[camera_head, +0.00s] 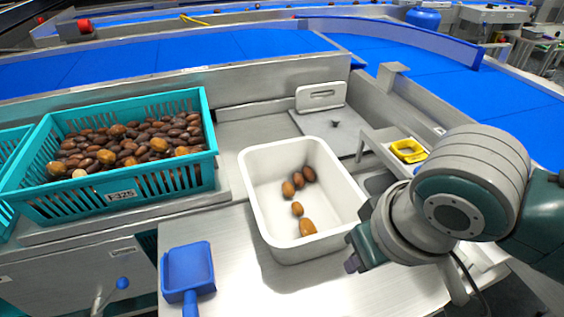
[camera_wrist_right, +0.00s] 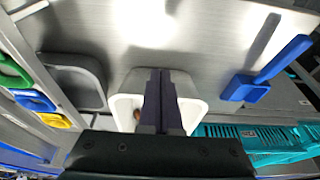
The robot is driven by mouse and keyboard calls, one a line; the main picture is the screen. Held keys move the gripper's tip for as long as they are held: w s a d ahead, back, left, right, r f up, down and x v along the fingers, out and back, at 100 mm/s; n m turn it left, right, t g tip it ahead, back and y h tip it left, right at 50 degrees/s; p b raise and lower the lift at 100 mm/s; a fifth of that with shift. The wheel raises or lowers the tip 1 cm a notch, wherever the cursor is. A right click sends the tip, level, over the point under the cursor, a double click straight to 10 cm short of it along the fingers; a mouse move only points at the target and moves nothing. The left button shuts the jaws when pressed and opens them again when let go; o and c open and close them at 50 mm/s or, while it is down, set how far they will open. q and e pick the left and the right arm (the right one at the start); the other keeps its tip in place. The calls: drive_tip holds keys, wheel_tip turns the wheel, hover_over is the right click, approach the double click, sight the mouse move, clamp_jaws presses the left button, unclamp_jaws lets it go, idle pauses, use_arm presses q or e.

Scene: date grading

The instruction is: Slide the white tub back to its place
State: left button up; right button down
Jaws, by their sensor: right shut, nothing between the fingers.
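The white tub (camera_head: 272,235) stands upright on the steel table in the head view, turned a little, with several brown dates (camera_head: 299,190) on its floor. My right gripper (camera_head: 356,263) is at the tub's lower right side, low beside its outer wall; I cannot tell whether it touches. In the right wrist view the white tub (camera_wrist_right: 192,112) lies behind the shut, empty fingers of my right gripper (camera_wrist_right: 165,75), which hide its middle. My left gripper is not in either view.
A teal crate (camera_head: 160,184) full of dates stands left of the tub. A blue scoop (camera_head: 187,272) lies at the front left. A yellow dish (camera_head: 408,151) sits on a ledge to the right. Bare steel table (camera_head: 225,235) lies between scoop and tub.

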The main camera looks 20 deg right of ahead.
drive_tip(key=b+x, duration=0.4)
drive_tip(key=x, duration=0.5)
drive_tip(key=shift+d+f, duration=0.15)
drive_tip(key=shift+d, duration=0.05)
drive_tip(key=w, duration=0.3)
drive_tip(key=shift+w+a+b, duration=0.1)
drive_tip(key=shift+w+b, duration=0.3)
drive_tip(key=shift+w, duration=0.1)
drive_tip(key=shift+r, duration=0.2)
